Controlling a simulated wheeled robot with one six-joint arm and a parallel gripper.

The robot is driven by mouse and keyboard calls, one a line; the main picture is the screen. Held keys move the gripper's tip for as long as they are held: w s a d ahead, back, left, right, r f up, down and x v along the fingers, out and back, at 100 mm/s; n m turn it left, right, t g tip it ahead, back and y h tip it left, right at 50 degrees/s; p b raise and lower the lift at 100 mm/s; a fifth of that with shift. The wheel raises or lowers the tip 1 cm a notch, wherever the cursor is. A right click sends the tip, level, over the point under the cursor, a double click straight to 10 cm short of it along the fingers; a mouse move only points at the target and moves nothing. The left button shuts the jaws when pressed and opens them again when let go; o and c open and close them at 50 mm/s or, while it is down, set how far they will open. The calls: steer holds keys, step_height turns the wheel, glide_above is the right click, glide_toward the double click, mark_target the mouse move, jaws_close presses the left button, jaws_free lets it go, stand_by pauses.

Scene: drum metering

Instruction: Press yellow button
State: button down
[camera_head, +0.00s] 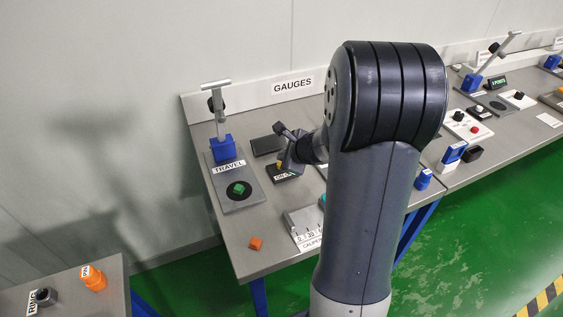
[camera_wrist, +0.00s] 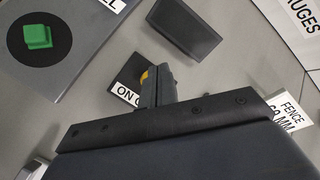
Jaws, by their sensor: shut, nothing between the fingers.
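The yellow button (camera_wrist: 144,77) sits on a small dark box (camera_wrist: 128,72) with a white label reading "ON" and more letters that are cut off. My shut, empty gripper (camera_wrist: 159,72) covers part of the button in the wrist view. The fingertips are right at the button; I cannot tell whether they touch it. In the head view a bit of yellow (camera_head: 279,166) shows beside my gripper (camera_head: 283,165), above the box's label (camera_head: 284,177).
Left of the box stands the TRAVEL gauge with a green block (camera_head: 239,189) on a black disc. A dark flat block (camera_head: 267,145) lies behind the box. A caliper fixture (camera_head: 304,222) and an orange block (camera_head: 255,243) are nearer the front. My arm hides the bench's middle.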

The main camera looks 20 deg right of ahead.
step_height(320, 180, up, 6)
steer(key=p, duration=0.5)
